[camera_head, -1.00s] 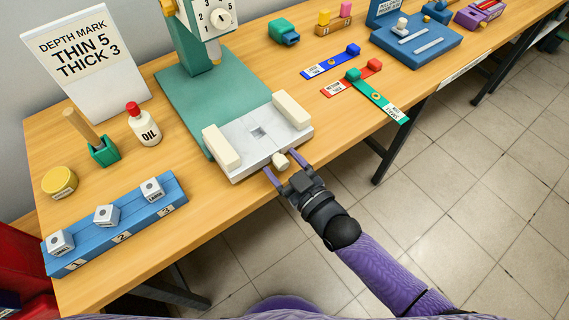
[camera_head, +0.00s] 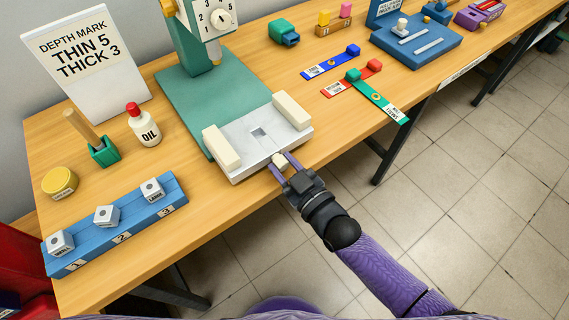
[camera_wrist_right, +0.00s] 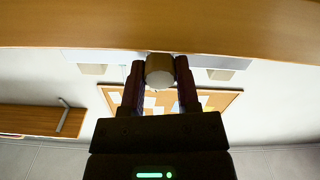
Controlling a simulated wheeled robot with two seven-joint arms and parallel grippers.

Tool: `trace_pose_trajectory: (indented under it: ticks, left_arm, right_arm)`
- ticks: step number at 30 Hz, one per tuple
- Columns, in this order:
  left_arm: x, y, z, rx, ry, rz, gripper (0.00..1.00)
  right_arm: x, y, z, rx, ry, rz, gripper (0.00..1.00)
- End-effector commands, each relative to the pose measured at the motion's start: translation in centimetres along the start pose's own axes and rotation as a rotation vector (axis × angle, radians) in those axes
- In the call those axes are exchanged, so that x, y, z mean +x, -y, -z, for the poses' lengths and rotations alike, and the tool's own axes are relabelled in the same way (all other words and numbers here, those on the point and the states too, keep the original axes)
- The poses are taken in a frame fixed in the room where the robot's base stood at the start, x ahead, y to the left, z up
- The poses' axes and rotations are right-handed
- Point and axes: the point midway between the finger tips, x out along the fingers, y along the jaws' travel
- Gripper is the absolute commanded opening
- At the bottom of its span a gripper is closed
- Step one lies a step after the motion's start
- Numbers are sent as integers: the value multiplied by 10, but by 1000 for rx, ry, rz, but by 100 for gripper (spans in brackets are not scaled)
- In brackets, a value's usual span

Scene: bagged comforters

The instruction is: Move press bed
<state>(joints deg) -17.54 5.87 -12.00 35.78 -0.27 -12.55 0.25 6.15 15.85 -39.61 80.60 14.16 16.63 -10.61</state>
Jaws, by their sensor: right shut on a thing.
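The press bed (camera_head: 243,152) is a pale grey plate with a small square hole and two cream blocks on its sides. It lies on the front of the green press base (camera_head: 180,100). A cream knob (camera_head: 279,160) sticks out of the bed's front edge. My right gripper (camera_head: 283,162) is shut on this knob, one purple finger on each side. In the right wrist view the knob (camera_wrist_right: 159,70) sits between the fingertips of the gripper (camera_wrist_right: 159,82). My left gripper is not in view.
A blue block holder (camera_head: 120,227) with several grey cubes stands at the front left. An oil bottle (camera_head: 144,126) and a depth mark sign (camera_head: 90,62) stand behind it. Coloured strips (camera_head: 376,97) lie to the right. The table's front edge is close under my right gripper.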

Motion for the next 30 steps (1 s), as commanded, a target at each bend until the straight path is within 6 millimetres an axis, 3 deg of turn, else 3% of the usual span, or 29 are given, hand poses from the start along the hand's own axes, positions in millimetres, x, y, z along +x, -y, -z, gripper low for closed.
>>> trace_pose_trajectory:
  ticks: [19,27,30]
  left_arm:
    - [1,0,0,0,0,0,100]
    - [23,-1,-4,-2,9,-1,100]
    - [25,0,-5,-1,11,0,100]
  right_arm:
    - [1,0,-1,0,2,0,0]
    - [42,1,-5,0,1,0,0]
    - [49,1,-3,0,2,1,0]
